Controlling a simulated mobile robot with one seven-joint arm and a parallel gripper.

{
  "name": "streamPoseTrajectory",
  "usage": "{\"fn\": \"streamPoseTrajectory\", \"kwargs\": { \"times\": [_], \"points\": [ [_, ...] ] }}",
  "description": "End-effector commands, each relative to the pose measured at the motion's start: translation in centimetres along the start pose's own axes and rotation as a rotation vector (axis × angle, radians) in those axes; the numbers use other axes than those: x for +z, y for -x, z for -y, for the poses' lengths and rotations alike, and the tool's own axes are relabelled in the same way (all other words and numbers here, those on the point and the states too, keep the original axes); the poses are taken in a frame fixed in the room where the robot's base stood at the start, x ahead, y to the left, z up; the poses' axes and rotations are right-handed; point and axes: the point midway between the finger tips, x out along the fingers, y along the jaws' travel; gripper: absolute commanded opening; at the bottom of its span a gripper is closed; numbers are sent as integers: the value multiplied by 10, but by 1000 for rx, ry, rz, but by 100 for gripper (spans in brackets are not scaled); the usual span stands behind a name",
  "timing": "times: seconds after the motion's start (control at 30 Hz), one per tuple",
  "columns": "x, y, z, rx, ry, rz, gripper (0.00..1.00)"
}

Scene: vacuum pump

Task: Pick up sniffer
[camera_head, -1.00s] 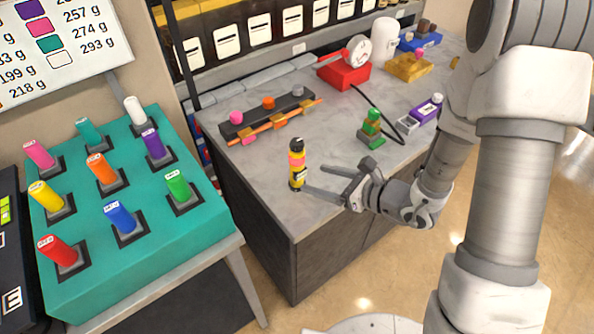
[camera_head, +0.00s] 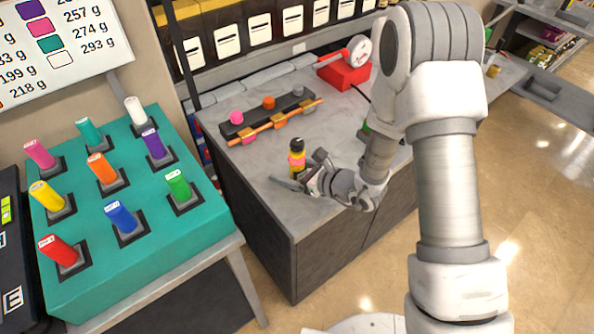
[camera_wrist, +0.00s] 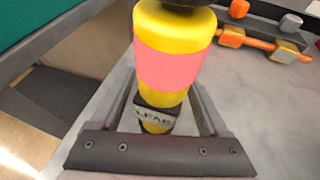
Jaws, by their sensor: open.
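The sniffer looks like a yellow upright cylinder (camera_head: 297,158) with a pink band, a black top and a label reading "LEAK". It stands near the front left corner of the grey counter. In the wrist view the cylinder (camera_wrist: 172,55) rises between the two fingers of my gripper (camera_wrist: 165,105). In the head view my gripper (camera_head: 297,181) is at the cylinder's lower part, with a finger on its near side. The jaws are open, and I cannot tell whether either finger touches it. The cylinder's lower part is partly hidden by my gripper in the head view.
A dark rail with coloured knobs and an orange rod (camera_head: 268,118) lies behind the cylinder. A red gauge device (camera_head: 343,75) stands farther back. A teal block with coloured sticks (camera_head: 75,285) is at left, across a gap. My arm hides much of the counter's right side.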

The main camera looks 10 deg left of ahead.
Motion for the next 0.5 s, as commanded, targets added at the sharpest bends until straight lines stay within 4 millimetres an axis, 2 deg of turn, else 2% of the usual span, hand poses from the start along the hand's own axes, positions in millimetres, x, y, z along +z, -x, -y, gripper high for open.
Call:
{"fn": "streamPoseTrajectory", "kwargs": {
  "times": [0.1,0.5],
  "points": [
    [0,0,0,0,0,0,78],
    [0,1,0,0,0,0,6]
  ]
}}
